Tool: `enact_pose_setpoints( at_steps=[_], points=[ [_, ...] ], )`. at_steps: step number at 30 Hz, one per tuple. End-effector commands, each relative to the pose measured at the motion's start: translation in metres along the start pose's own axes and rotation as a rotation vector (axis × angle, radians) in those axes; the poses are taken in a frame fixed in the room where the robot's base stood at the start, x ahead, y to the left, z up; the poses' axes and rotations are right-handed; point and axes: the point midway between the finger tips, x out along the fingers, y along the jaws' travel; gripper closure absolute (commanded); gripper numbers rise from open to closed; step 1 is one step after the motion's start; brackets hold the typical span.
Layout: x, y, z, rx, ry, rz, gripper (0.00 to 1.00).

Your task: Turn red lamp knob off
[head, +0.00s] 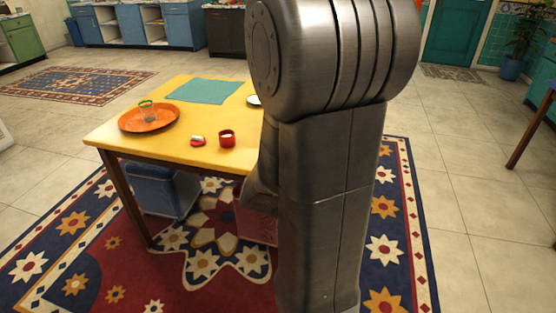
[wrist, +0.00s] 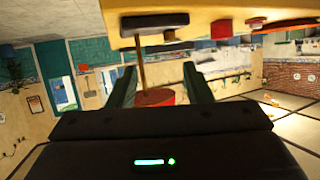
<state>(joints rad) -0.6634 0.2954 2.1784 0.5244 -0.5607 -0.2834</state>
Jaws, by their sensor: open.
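In the wrist view, which looks upside down, a red rounded shape (wrist: 155,97), apparently the lamp's shade, shows between my fingers. A thin gold stem (wrist: 140,68) runs from it towards a dark and gold block (wrist: 145,24) at the tabletop. I cannot make out a knob. My gripper (wrist: 159,70) is open, its two dark green fingers apart on either side of the red shape. Nothing is visibly held, and I cannot tell whether it touches the lamp. In the head view my arm hides the gripper and the lamp.
The yellow table (head: 180,130) holds an orange plate (head: 135,121), a teal mat (head: 205,89), a red cup (head: 227,138) and a small red item (head: 198,141). A blue stool (head: 162,190) is under it. Tiled floor (head: 460,210) is free on the right.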

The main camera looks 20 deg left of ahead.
Motion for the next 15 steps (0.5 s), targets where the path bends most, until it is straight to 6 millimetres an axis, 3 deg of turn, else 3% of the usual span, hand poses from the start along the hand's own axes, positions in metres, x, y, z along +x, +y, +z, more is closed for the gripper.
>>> enact_pose_setpoints(
  at_steps=[1, 6, 15],
  points=[
    [0.018, -0.009, 0.02, -0.005, 0.052, 0.009, 0.54],
    [0.043, -0.028, 0.036, -0.011, 0.229, 0.072, 0.54],
    [0.052, -0.042, 0.046, -0.024, 0.387, 0.153, 0.54]
  ],
)
